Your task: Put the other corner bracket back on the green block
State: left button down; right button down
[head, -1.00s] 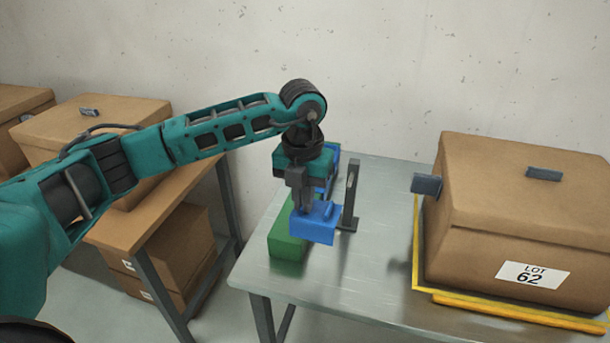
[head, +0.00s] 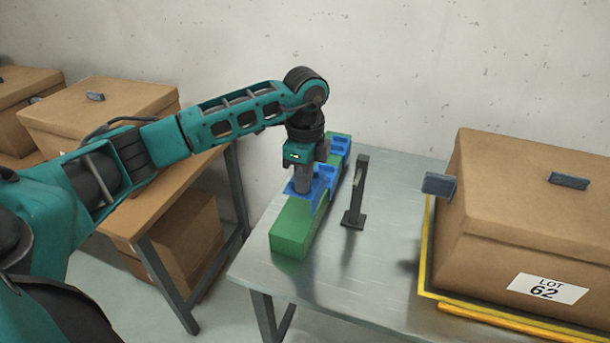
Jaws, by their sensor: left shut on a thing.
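The long green block (head: 292,228) lies on the metal table, running away from me. One blue corner bracket (head: 340,146) is at the block's far end. My left gripper (head: 303,184) points down over the middle of the block. It is shut on the other blue corner bracket (head: 323,182), which is at the block's top and right edge. The gripper partly hides this bracket, and I cannot tell whether it rests fully on the block. My right gripper is not in view.
A dark upright post (head: 355,193) stands on the metal table (head: 390,245) close to the right of the block. A large carton labelled LOT 62 (head: 530,225) stands at the right in a yellow frame. Cartons (head: 95,118) sit on a wooden bench at the left.

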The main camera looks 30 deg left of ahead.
pick_arm(q)
jog(key=shift+f, duration=0.55)
jog(key=b, duration=0.3)
send_over(303, 223)
notch_tip(303, 223, down, 4)
jog(key=shift+d+f, duration=0.1)
jog(key=shift+f, duration=0.1)
jog(key=shift+f+b, duration=0.8)
jog(key=shift+f, duration=0.85)
jog(key=shift+f+p, duration=0.3)
jog(key=shift+f, duration=0.05)
jog(key=c, duration=1.2)
grip_release()
jog(key=shift+o, duration=0.5)
